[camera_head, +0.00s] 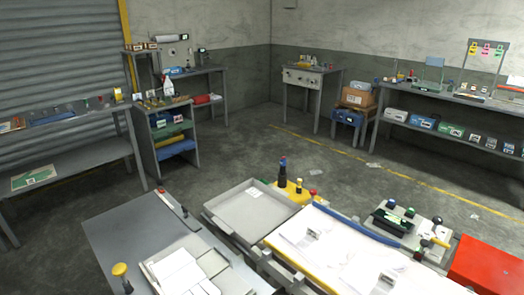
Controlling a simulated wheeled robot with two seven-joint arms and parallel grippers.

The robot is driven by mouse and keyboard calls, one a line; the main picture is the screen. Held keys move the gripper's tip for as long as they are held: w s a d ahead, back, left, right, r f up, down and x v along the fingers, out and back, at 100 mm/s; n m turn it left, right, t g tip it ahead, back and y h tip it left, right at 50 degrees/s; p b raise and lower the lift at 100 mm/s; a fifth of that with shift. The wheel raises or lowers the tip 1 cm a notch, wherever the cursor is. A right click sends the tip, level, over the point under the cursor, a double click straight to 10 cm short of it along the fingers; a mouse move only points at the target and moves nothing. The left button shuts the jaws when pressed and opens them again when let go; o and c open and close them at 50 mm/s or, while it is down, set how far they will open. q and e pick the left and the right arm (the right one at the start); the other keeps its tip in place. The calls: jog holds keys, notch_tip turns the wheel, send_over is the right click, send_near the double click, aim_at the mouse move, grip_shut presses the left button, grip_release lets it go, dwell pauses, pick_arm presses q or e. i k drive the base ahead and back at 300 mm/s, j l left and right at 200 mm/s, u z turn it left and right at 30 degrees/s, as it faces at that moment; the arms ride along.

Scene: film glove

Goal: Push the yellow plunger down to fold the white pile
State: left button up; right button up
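A yellow knob (120,269) on a dark stem stands at the lower left, at the front of a grey table (118,225); it looks like the plunger and its knob is up. To its right a pale tray (228,279) holds a white pile (178,272) of flat sheets, cut off by the bottom edge. More white sheets (335,243) lie on a yellow-edged surface to the right, with small grey clips on them. Neither of my grippers can be made out in this view.
An empty grey tray (250,208) sits behind the pile. A red box (487,264) and a black device (392,221) are at the right. Shelves line the walls; the floor between is open.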

aim_at(120, 270)
jog(key=u, duration=1.3)
